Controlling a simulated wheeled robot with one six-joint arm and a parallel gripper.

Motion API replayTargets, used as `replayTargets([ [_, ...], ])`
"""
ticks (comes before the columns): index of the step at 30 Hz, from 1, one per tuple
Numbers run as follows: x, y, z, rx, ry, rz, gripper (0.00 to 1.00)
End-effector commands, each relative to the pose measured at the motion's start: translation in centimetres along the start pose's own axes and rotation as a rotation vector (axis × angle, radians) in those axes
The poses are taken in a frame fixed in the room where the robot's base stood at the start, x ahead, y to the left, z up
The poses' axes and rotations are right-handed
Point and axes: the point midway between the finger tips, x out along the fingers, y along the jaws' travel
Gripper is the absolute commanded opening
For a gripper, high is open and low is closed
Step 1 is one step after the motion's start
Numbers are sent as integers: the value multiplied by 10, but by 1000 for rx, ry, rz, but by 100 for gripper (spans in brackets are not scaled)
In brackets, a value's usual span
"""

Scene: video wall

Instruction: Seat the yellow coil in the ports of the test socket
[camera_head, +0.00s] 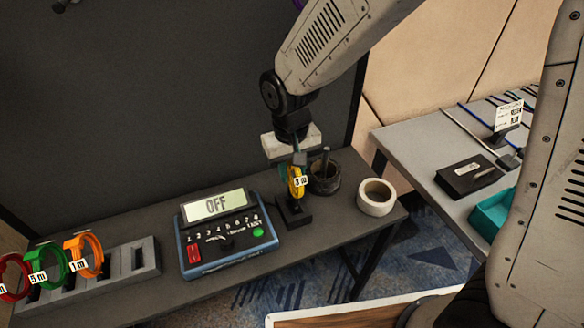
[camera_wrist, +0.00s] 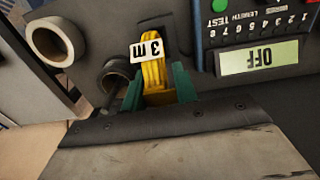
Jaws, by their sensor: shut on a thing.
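The yellow coil (camera_head: 297,188) with a "3 m" tag hangs upright under my gripper (camera_head: 299,164), right of the tester. In the wrist view the coil (camera_wrist: 154,75) sits between the green fingers of my gripper (camera_wrist: 160,92), which is shut on it. The small black test socket (camera_head: 293,212) stands on the table directly below the coil. The coil's lower end is at or just above the socket's top; I cannot tell whether its plugs are in the ports. The blue-edged tester (camera_head: 228,252) reads "OFF" on its display.
A dark cup (camera_head: 325,178) stands close behind and right of the socket, with a white tape roll (camera_head: 376,198) beyond it. A grey rack (camera_head: 88,280) with red, green and orange coils is at the left. A second table (camera_head: 415,150) stands at the right.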

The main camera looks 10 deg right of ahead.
Motion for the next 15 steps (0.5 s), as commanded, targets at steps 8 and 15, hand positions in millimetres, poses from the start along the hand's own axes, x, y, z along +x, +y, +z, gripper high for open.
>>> replayTargets([
  [8, 8, 0, 0, 0, -1, 0, 2],
  [15, 11, 0, 0, 0, 1, 0, 2],
])
